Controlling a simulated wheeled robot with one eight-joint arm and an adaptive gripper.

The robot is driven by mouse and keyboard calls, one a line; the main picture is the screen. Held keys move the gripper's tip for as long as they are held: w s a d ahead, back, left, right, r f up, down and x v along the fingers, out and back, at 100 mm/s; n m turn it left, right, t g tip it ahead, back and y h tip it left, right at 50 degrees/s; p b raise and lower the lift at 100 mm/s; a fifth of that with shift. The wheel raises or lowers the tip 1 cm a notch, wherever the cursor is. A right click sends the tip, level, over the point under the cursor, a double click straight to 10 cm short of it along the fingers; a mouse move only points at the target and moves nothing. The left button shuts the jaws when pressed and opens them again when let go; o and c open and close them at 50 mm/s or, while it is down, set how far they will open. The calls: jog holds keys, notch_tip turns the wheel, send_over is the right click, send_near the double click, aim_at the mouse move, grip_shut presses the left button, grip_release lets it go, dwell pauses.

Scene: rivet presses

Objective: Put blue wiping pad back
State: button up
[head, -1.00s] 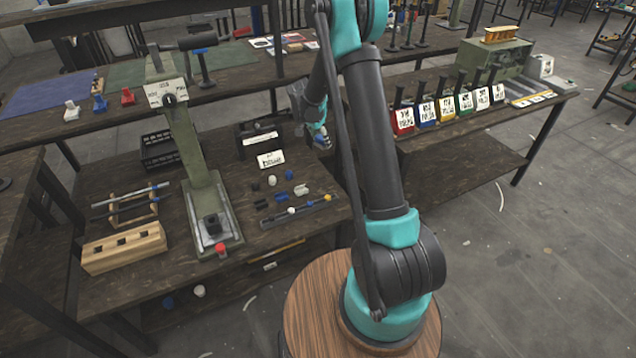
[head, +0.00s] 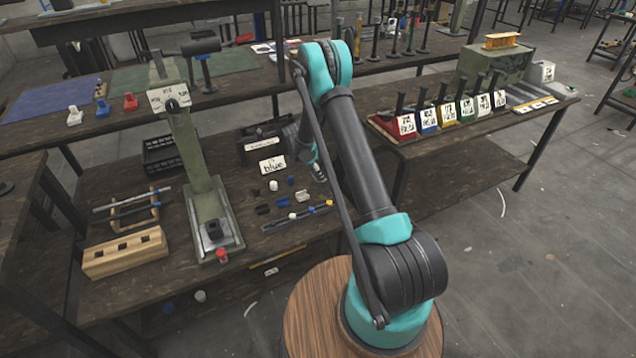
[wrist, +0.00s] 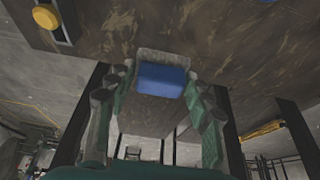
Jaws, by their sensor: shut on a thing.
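The blue wiping pad (wrist: 162,79) shows in the wrist view as a small blue block with a grey body around it, between the two fingers. My gripper (wrist: 158,92) is shut on it. In the head view my gripper (head: 319,173) is small and hangs over the right part of the press table (head: 240,268), right of the loose small parts. The pad itself cannot be made out there. A white card reading "blue" (head: 272,164) stands on the table to the left of my gripper.
A dark box (head: 262,146) with a label stands behind the card. Small blue, white and black parts, including a blue piece (head: 290,180), lie in front of it. A green press (head: 197,170) stands left. Colored stands (head: 404,124) are on the right table.

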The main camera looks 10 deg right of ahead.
aim_at(318, 187)
jog(key=shift+f, duration=2.65)
jog(key=o, duration=1)
jog(key=shift+f, duration=0.15)
